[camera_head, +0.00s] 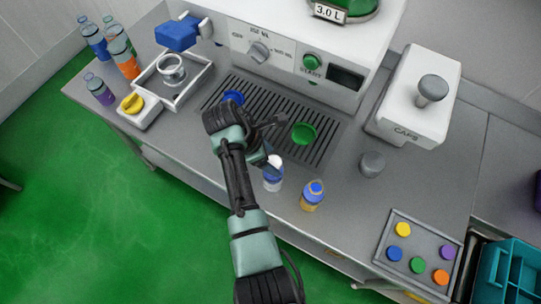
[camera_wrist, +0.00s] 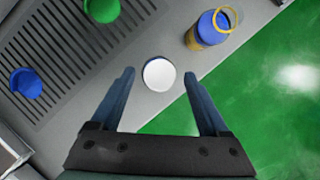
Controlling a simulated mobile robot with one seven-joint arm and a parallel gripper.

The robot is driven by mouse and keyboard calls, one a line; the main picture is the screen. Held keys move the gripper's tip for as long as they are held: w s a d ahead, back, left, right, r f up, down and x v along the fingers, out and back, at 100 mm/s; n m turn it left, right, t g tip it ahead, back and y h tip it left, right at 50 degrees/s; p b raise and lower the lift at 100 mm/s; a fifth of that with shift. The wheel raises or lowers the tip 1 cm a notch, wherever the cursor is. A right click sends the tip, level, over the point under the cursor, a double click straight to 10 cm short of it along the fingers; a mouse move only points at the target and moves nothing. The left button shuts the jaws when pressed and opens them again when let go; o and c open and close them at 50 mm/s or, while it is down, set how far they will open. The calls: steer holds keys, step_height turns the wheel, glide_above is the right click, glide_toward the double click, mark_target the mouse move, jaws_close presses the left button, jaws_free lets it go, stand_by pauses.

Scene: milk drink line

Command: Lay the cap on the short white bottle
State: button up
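The short white bottle (camera_head: 273,184) stands upright near the front edge of the counter, with a bluish band on its side. My gripper (camera_head: 272,162) is at its top and partly hides it in the head view. In the wrist view a round white top (camera_wrist: 159,74) lies between the two blue fingertips of my gripper (camera_wrist: 160,76). The fingers are apart, with a gap on both sides of it. I cannot tell whether this white disc is a cap or the bottle's own top.
A tray (camera_head: 395,262) at the right front holds several coloured discs. A grey cylinder (camera_head: 372,163) stands near the CAPS box (camera_head: 410,110).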

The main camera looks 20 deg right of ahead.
steer(key=shift+o, duration=0.3)
steer(key=v, duration=1.3)
steer(key=shift+d, duration=0.1)
